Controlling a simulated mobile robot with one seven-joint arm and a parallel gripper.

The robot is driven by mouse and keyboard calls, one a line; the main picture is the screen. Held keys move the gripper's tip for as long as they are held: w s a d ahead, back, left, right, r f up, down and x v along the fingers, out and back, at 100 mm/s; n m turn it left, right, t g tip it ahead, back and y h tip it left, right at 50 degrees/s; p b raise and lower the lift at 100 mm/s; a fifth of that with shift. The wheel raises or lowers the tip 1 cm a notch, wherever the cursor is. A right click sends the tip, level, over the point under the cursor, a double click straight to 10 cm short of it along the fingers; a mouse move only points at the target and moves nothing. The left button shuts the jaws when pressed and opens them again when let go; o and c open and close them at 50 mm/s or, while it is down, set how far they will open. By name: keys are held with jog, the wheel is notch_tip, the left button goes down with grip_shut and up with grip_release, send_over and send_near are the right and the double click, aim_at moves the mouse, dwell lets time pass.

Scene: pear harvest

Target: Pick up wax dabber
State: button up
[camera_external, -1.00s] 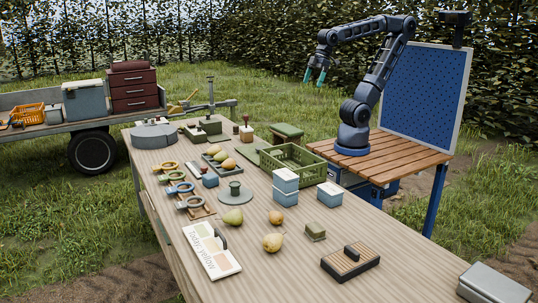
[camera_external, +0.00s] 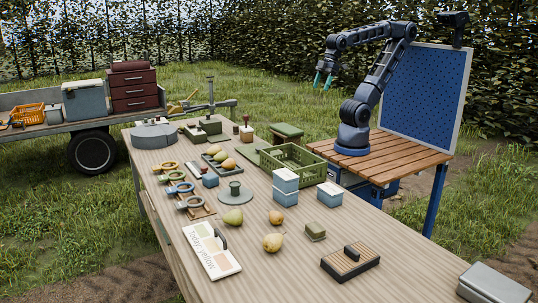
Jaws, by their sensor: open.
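The likeliest wax dabber is a small upright piece with a dark red knob (camera_external: 246,119), standing on or in a pale wooden block (camera_external: 246,134) at the far side of the long table. It is too small to be sure of. My gripper (camera_external: 321,84) has teal fingers that point down, apart and empty. It hangs in the air beyond the table, to the right of and higher in the picture than the knobbed piece, well clear of it.
The long table (camera_external: 175,235) holds a green crate (camera_external: 292,160), blue-white boxes (camera_external: 286,187), loose pears (camera_external: 272,242), sizing rings (camera_external: 181,188), a colour card (camera_external: 211,252) and a slatted block (camera_external: 350,262). A green-topped stool (camera_external: 287,131) stands beyond the table.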

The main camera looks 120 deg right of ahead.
jog(key=shift+w, duration=0.1)
jog(key=w+d+m+h, duration=0.2)
jog(key=w+d, duration=1.1)
jog(key=w, duration=0.3)
jog(key=w+d+f, duration=0.3)
jog(key=w+d, duration=0.1)
jog(key=d, duration=0.4)
jog(key=m, duration=0.5)
send_over(235, 129)
jog(key=s, duration=0.4)
notch_tip(235, 129, down, 28)
jog(key=f, duration=0.1)
jog(key=shift+g+h, duration=0.4)
jog(key=shift+x, duration=4.85)
jog(key=shift+w+a, duration=0.1)
jog(key=shift+a, duration=0.05)
